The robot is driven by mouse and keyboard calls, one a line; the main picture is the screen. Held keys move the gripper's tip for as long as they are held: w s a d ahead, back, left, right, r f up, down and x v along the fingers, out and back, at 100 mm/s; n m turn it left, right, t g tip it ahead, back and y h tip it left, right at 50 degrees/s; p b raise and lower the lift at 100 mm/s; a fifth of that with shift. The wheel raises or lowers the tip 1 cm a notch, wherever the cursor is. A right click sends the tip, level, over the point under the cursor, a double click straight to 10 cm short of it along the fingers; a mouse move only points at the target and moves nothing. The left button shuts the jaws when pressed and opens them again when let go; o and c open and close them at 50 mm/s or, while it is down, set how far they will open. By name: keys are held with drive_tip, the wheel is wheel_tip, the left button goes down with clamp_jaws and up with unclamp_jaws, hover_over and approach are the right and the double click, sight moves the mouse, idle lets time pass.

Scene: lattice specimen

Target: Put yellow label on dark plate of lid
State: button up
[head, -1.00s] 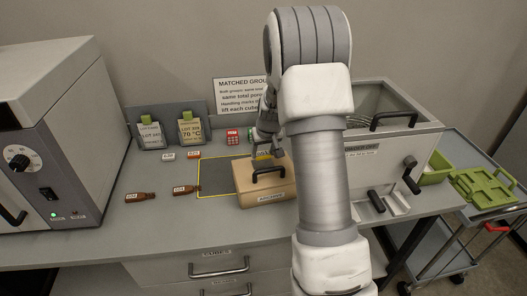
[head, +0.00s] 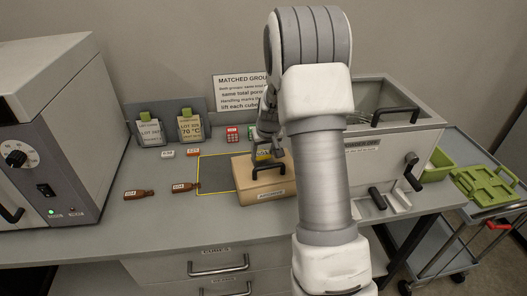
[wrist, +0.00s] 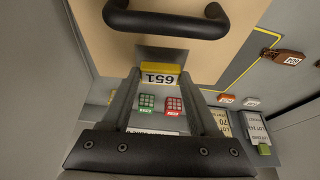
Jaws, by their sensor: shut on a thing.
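The label also shows as a small yellow patch (head: 262,155) behind the handle in the head view. The tan box lid (head: 249,176) carries a black arched handle (head: 268,163). In the wrist view a dark plate (wrist: 168,53) shows on the lid (wrist: 110,45), between the handle and the label. The label is at the plate's edge; I cannot tell whether they touch. My arm hides part of the box's right side.
A yellow-outlined dark mat (head: 213,175) lies left of the box. Two brown bottles (head: 138,194) (head: 184,187) lie farther left. Red (head: 232,134) and green small gridded items stand behind. A grey oven (head: 60,140) is at left, a grey machine (head: 400,145) at right.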

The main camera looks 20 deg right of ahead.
sight(263, 156)
drive_tip(key=shift+s+f+b, duration=0.1)
drive_tip(key=shift+f+b, duration=0.55)
drive_tip(key=shift+f, duration=0.2)
idle(0.6)
drive_tip(key=o, duration=1.3)
drive_tip(key=shift+o, duration=0.5)
drive_tip(key=shift+r, duration=0.1)
drive_tip(key=shift+p+v, duration=1.05)
drive_tip(key=shift+v, duration=1.4)
drive_tip(key=shift+r, duration=0.1)
drive_tip(key=v, duration=1.7)
